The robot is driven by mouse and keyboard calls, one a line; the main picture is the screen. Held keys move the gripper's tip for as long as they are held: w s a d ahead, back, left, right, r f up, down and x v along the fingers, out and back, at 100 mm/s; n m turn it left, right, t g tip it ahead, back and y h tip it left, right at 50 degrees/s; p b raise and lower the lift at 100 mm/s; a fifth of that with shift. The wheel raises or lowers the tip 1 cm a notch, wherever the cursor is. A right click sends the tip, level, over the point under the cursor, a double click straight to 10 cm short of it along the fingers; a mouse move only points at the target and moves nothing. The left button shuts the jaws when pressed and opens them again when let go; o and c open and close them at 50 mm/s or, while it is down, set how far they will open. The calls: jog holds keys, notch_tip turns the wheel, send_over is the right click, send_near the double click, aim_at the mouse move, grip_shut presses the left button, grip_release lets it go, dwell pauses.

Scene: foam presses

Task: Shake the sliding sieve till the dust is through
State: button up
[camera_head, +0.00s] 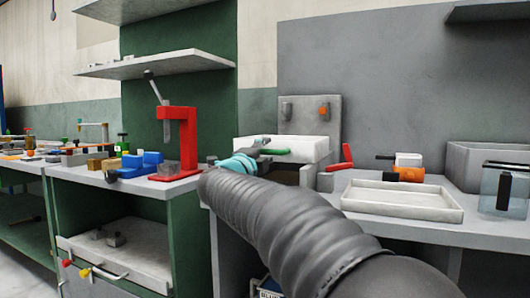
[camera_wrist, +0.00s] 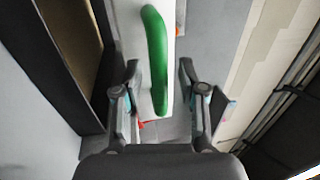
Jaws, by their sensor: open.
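The sliding sieve (camera_head: 305,146) is a white box with a green handle (camera_head: 277,152) on its front, set over a dark opening in a grey stand. My gripper (camera_head: 246,158) is at the front left of the sieve, close to the handle, and partly hidden by my arm. In the wrist view the green handle (camera_wrist: 155,55) runs lengthwise between the two spread fingers of my gripper (camera_wrist: 159,72). There is a gap on each side, so the fingers are open and not shut on it. The inside of the sieve and any dust are not visible.
A red lever press (camera_head: 178,142) stands on the left bench. A red bracket (camera_head: 341,158), a white tray (camera_head: 402,212), an orange-and-white object (camera_head: 408,168) and a clear container (camera_head: 503,188) are on the right bench. A grey panel (camera_head: 328,112) rises behind the sieve.

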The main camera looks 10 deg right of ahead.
aim_at(277, 148)
jog(key=shift+c, duration=0.3)
grip_shut()
jog(key=p+x, duration=0.1)
jog(key=x, duration=0.1)
jog(key=f+p+x, duration=0.1)
jog(key=x, duration=0.5)
jog(key=shift+w+d+f+p, duration=0.15)
jog(key=shift+w+p, duration=0.05)
jog(key=shift+p, duration=0.2)
jog(key=shift+o, duration=0.3)
grip_release()
jog(key=shift+w+d, duration=0.1)
jog(key=shift+d, duration=0.1)
jog(key=shift+f, duration=0.1)
jog(key=shift+a, duration=0.1)
